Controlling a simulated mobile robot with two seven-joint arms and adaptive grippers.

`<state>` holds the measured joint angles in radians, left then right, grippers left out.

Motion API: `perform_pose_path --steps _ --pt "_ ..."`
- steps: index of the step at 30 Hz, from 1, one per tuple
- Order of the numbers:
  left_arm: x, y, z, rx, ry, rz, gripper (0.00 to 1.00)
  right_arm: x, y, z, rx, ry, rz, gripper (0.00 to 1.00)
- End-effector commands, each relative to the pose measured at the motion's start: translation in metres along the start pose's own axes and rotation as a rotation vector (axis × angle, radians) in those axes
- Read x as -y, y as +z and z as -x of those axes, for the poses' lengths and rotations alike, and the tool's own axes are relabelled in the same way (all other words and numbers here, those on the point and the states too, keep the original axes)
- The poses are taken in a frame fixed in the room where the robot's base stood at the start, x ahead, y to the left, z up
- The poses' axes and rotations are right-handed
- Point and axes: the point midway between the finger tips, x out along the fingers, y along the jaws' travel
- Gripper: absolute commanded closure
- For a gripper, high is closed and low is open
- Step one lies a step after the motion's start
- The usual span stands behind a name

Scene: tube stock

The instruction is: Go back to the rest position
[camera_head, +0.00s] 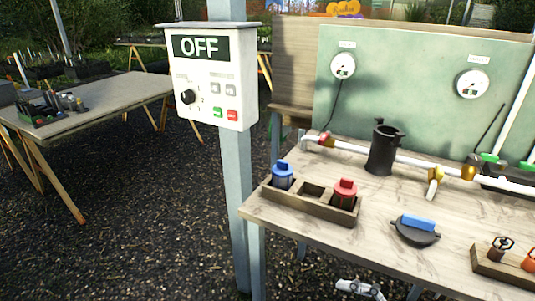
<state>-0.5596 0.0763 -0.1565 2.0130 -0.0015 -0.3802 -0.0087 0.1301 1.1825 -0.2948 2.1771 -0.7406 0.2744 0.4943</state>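A grey-white mechanical part, which looks like my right gripper (358,288), shows at the bottom edge, below the front of the workbench. It is small and cut off by the frame, so I cannot tell if its fingers are open or shut. It is apart from the things on the bench. My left gripper is not in view.
The wooden workbench (290,222) fills the right side, with a tray (312,207) of blue and red parts, a black filter housing (384,150) and white pipes. A control box (210,75) reading OFF hangs on a post. Gravel floor (150,220) is open at left.

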Motion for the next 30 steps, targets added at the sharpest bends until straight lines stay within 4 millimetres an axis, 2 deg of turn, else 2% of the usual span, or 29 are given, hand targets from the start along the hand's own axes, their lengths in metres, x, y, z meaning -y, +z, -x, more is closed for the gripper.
perform_pose_path --steps 1,5,8,10,13,18,23,27,30 --pt "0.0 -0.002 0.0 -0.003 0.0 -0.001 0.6 0.012 0.008 0.0 0.05 0.079 -0.107 0.0" --pt "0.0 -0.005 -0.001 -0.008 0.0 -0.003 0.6 0.046 0.035 0.01 0.209 0.24 -0.35 0.0" --pt "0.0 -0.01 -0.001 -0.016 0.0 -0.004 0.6 0.086 0.054 0.025 0.355 0.335 -0.541 0.0" --pt "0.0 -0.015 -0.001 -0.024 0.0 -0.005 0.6 0.121 0.065 0.038 0.465 0.388 -0.68 0.0" --pt "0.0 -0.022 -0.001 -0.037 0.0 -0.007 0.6 0.175 0.071 0.058 0.616 0.439 -0.867 0.0" --pt "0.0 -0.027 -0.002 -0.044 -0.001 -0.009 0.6 0.253 0.062 0.082 0.81 0.475 -1.117 0.0" --pt "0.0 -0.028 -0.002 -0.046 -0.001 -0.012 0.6 0.311 0.041 0.096 0.941 0.483 -1.304 0.0" --pt "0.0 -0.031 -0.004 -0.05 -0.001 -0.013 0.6 0.356 0.016 0.104 1.036 0.482 -1.458 0.0" --pt "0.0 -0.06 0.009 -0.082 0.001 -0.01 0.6 0.335 0.008 0.107 1.023 0.485 -1.45 0.0"
